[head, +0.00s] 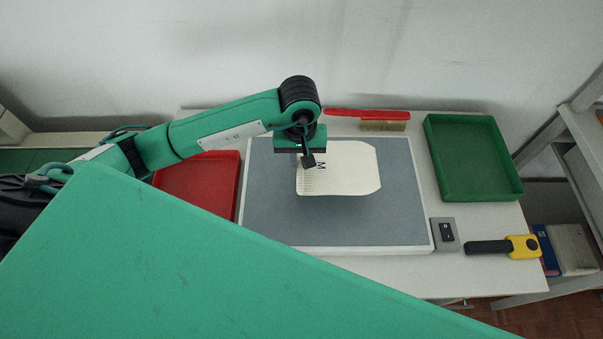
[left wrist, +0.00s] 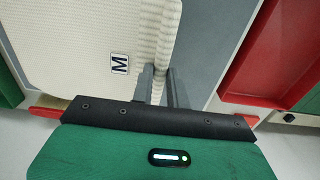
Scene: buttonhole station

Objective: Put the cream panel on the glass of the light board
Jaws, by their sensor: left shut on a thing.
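The cream panel (head: 350,170) has cut corners, a row of slits along its left edge and an M label. My left gripper (head: 306,161) is shut on its left edge; in the left wrist view its fingers (left wrist: 163,85) pinch the edge of the panel (left wrist: 80,25). The panel is over the upper middle of the light board's grey glass (head: 290,225), with a soft shadow below it, so it seems a little above the glass. The glass looks dark. My right gripper is not in view.
A red tray (head: 215,170) stands left of the board and a green tray (head: 433,150) right. A brush with a red handle (head: 350,112) lies behind. A switch box (head: 445,234) and a yellow-and-black tool (head: 520,246) are at the right. My own green part covers the lower left.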

